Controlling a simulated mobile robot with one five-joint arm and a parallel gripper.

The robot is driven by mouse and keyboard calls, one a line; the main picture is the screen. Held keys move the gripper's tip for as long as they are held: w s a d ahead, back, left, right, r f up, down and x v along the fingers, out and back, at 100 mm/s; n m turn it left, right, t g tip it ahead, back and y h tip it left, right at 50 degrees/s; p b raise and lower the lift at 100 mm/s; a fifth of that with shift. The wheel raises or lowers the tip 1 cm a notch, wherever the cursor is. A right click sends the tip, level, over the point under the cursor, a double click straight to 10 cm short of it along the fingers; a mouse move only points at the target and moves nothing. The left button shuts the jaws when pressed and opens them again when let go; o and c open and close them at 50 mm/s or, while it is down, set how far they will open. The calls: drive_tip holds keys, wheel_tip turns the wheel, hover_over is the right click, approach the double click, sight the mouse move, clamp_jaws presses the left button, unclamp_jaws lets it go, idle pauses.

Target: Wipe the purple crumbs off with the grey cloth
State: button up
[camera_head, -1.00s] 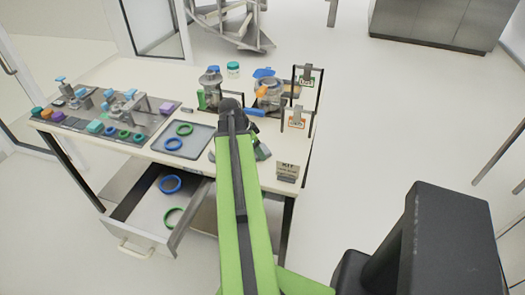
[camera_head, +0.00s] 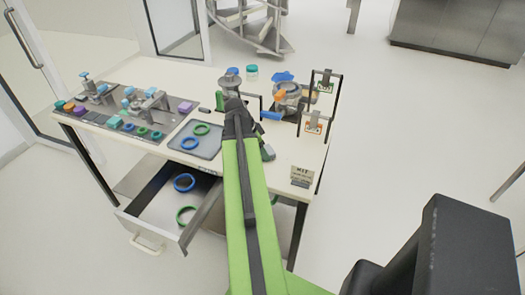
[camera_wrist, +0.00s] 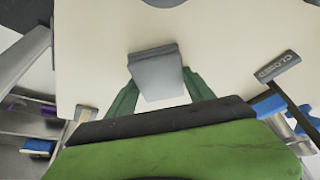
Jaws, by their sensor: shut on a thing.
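My gripper (camera_wrist: 160,92) has dark green fingers and is shut on the grey cloth (camera_wrist: 157,70), which shows as a folded grey block between them in the wrist view. Pale table top lies around the cloth; I cannot tell whether the cloth touches it. In the head view my gripper (camera_head: 266,150) is mostly hidden behind my green arm, over the right part of the table (camera_head: 215,177). The cloth is not clear there. I cannot make out any purple crumbs in either view.
A grey tray (camera_head: 183,153) with rings and an open drawer (camera_head: 155,212) lie left of my arm. Jars and a blue-handled device (camera_head: 288,95) stand behind. A CLOSED sign (camera_wrist: 278,67) shows in the wrist view.

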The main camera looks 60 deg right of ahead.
sight(271, 154)
drive_tip(key=shift+s+d, duration=0.2)
drive_tip(key=shift+s, duration=1.65)
drive_tip(key=shift+s+d+f, duration=0.1)
drive_tip(key=shift+s+d, duration=0.05)
drive_tip(key=shift+s, duration=1.6)
drive_tip(key=shift+s+d, duration=0.15)
drive_tip(key=shift+s, duration=0.75)
drive_tip(key=shift+s+d, duration=0.15)
drive_tip(key=shift+s, duration=0.75)
wheel_tip(271, 154, up, 6)
drive_tip(key=p, duration=0.6)
wheel_tip(271, 154, up, 3)
drive_tip(key=p, duration=0.3)
